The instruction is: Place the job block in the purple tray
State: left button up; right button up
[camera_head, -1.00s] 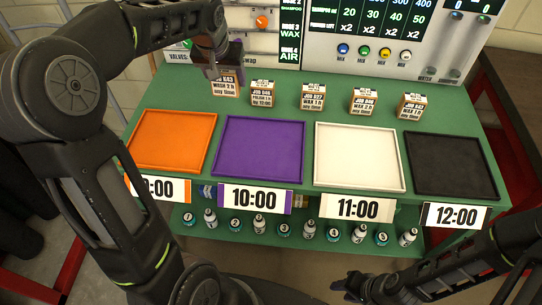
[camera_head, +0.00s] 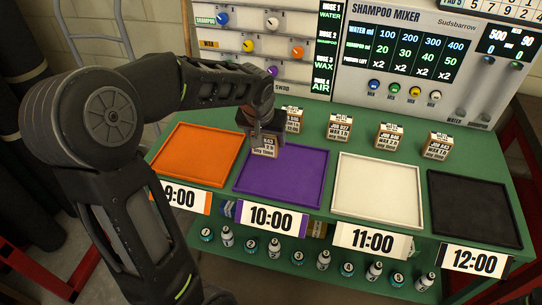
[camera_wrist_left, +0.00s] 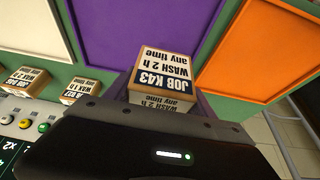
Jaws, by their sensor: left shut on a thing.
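My left gripper (camera_head: 260,134) is shut on a small wooden job block (camera_head: 264,149) with a dark and white label. In the left wrist view the block (camera_wrist_left: 165,78) reads "JOB K43, WASH 2 h, any time". The purple tray (camera_head: 285,185) is empty and stands behind the 10:00 sign. The gripper and block are over its back left part; I cannot tell how high above it. The purple tray (camera_wrist_left: 128,28) also shows beyond the block in the left wrist view. My right gripper is out of view.
An orange tray (camera_head: 200,155) lies to the left, a white tray (camera_head: 377,195) and a black tray (camera_head: 470,212) to the right, all empty. Several other job blocks (camera_head: 388,137) stand along the back. Small bottles (camera_head: 275,247) line the lower shelf.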

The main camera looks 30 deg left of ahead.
pick_arm(q)
jog(key=shift+f, duration=1.1)
jog(key=shift+f, duration=1.85)
jog(key=shift+f, duration=0.2)
jog(key=o, duration=1.5)
jog(key=shift+c, duration=0.2)
jog(key=shift+r, duration=0.15)
jog(key=shift+r, duration=0.15)
jog(key=v, duration=1.1)
jog(key=shift+s+r, duration=0.25)
jog(key=shift+r, duration=0.1)
